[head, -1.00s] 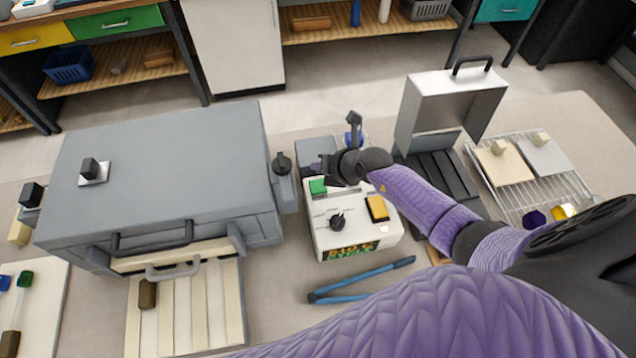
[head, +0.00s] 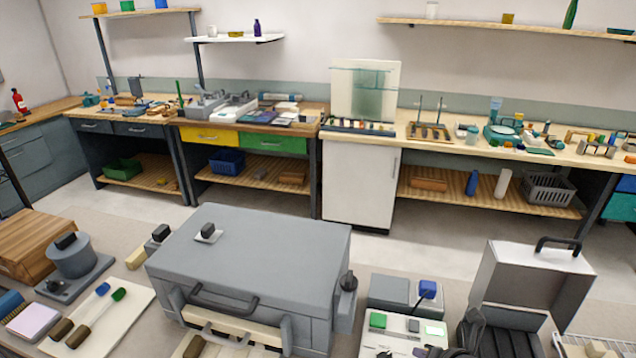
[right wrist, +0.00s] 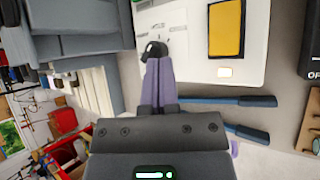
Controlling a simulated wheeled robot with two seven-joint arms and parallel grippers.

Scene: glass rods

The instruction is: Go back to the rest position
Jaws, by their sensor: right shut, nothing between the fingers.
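My right gripper (right wrist: 158,68) is shut and empty, with its purple fingers pressed together in the right wrist view. It hangs over the white control box (right wrist: 185,60), its tips near the black knob (right wrist: 153,50); I cannot tell whether they touch. In the head view, dark parts of my right arm show at the bottom edge beside the control box (head: 400,335), mostly cut off. My left gripper is not in either view.
A grey furnace (head: 260,250) stands left of the control box. An open metal case (head: 530,275) stands to the right. Blue tongs (right wrist: 230,100) lie beside the box. The floor behind the table is clear.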

